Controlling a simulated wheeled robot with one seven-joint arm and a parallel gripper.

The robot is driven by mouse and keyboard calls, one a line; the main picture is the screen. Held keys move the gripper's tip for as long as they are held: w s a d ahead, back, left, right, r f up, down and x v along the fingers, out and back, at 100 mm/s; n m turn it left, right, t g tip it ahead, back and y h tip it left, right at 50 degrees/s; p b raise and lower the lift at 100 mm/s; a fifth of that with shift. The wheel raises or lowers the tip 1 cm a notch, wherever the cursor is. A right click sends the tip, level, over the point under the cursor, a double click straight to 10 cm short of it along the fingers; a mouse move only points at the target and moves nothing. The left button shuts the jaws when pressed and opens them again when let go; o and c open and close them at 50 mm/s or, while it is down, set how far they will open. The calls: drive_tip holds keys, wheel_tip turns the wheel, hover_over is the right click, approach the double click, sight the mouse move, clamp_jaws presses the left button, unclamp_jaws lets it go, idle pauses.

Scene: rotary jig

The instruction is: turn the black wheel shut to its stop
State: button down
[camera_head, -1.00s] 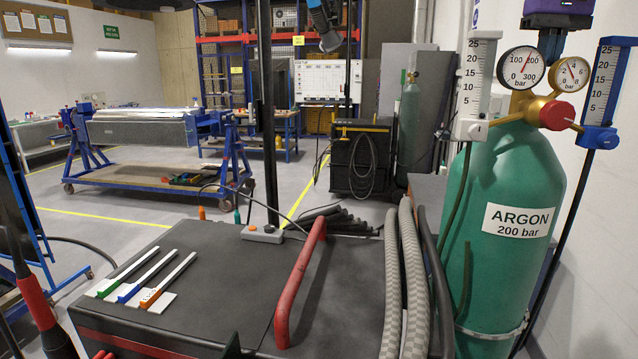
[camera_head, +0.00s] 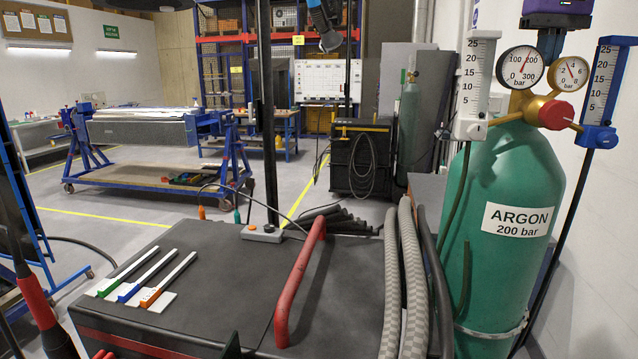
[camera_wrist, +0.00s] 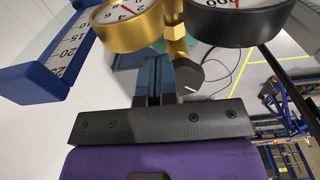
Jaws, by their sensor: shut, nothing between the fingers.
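My gripper (camera_head: 549,46) comes down from the top right in the head view, behind the two gauges of the argon cylinder (camera_head: 505,255). In the wrist view my gripper (camera_wrist: 155,65) has its fingers together and empty. A dark grey round part (camera_wrist: 188,76), which looks like the black wheel, sits right beside the fingers, below the brass fitting. I cannot tell whether they touch. In the head view the wheel cannot be made out. The regulator carries a red knob (camera_head: 556,114), a large gauge (camera_head: 521,67) and a smaller gauge (camera_head: 568,75).
A white flowmeter (camera_head: 474,85) and a blue flowmeter (camera_head: 605,95) flank the gauges closely. The blue one also shows in the wrist view (camera_wrist: 45,70). A dark cabinet (camera_head: 190,265) with a red handle (camera_head: 298,285) and grey hoses (camera_head: 402,280) stands to the left.

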drive_tip(key=shift+a+f+g, duration=0.3)
drive_tip(key=shift+a+f, duration=0.05)
drive_tip(key=shift+f, duration=0.35)
drive_tip(key=shift+a, duration=1.2)
drive_tip(key=shift+w+a+r, duration=0.1)
drive_tip(key=shift+w+a, duration=0.1)
drive_tip(key=shift+a, duration=0.2)
drive_tip(key=shift+s+a, duration=0.1)
drive_tip(key=shift+a, duration=0.05)
wheel_tip(320, 180, up, 6)
